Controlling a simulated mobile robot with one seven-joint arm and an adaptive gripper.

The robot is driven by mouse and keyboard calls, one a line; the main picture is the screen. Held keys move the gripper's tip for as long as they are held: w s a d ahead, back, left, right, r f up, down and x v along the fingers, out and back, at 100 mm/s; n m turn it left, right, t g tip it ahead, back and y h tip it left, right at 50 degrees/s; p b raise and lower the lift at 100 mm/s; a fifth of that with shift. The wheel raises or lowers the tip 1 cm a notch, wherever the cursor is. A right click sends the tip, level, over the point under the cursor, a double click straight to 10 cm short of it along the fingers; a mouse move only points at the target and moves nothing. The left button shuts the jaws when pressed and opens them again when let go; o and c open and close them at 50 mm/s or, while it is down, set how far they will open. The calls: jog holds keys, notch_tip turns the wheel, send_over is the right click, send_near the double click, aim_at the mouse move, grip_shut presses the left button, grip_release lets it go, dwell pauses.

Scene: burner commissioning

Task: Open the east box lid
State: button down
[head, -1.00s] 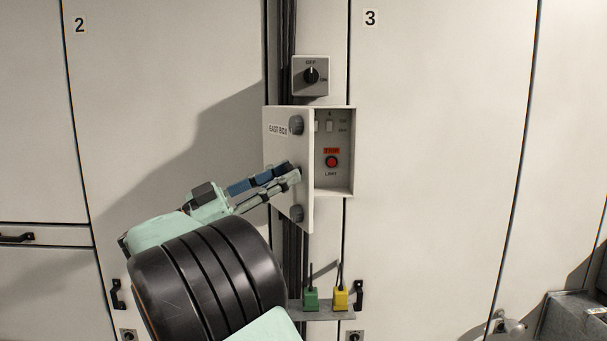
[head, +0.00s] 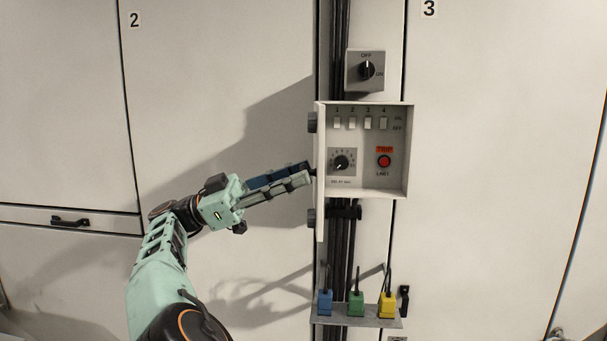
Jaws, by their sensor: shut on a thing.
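The east box (head: 385,183) is a shallow white box fixed on the cabinet front. Its lid (head: 320,190) is swung out on the left side and shows nearly edge-on, so its label is not readable. Two dark round knobs stick out from the lid's left face. Inside the box show several small numbered switches, a dial and a red trip button. My gripper (head: 309,177) reaches in from the left, its fingers shut at the lid's edge. The exact part held is hidden by the fingers and the thin lid.
A rotary switch (head: 366,70) sits on a grey plate above the box. Dark cables run vertically behind it. Below, a small shelf (head: 340,321) carries blue, green and yellow tagged pieces (head: 356,304). Cabinet doors 2 and 3 lie either side, mostly flat.

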jog(key=shift+a+r+g, duration=0.15)
jog(key=shift+a+g, duration=0.15)
jog(key=shift+g, duration=0.1)
jog(key=c, duration=1.6)
grip_release()
jog(key=shift+d, duration=0.15)
